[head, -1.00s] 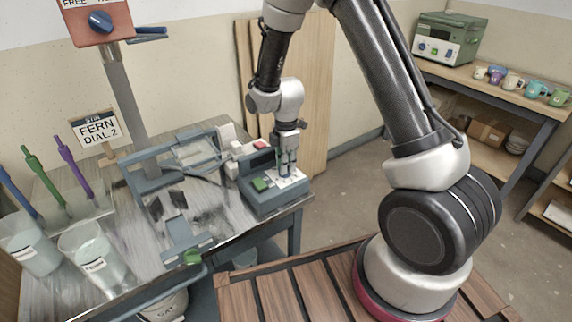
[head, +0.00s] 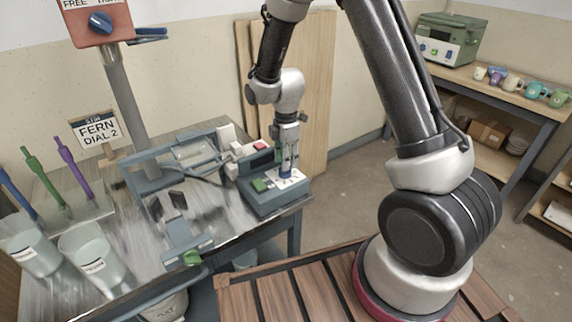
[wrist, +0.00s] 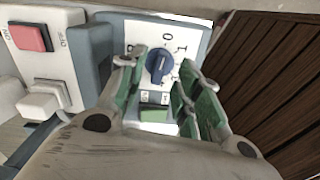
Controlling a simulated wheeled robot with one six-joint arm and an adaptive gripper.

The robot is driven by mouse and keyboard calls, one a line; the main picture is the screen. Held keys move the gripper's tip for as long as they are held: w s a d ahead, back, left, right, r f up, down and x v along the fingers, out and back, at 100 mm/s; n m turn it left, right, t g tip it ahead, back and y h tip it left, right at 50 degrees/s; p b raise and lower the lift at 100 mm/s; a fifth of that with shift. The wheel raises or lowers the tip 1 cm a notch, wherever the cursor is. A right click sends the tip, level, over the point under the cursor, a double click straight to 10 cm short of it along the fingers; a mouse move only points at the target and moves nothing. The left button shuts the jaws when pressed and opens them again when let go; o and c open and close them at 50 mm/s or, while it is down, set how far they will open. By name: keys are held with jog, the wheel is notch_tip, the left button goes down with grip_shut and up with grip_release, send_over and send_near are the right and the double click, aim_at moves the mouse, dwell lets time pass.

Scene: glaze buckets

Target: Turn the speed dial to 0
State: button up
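The speed dial (wrist: 160,66) is a round blue knob on a white plate marked with numbers. In the wrist view its pointer line leans up and slightly right, toward the 0 mark; I cannot tell whether it sits exactly on 0. In the head view the dial (head: 285,174) is on the blue-grey control box (head: 268,199). My gripper (wrist: 163,60) is open, its green-padded fingers apart on either side of the knob in the wrist view. In the head view my gripper (head: 290,164) points down just above the dial; contact cannot be made out.
A green button (head: 259,186) is beside the dial. A red switch (wrist: 30,37) and a white one are left of the box in the wrist view. Buckets (head: 92,256) stand at the table's left.

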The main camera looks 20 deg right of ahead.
notch_tip(320, 180, up, 9)
jog(key=shift+r, duration=0.15)
dwell(0.4)
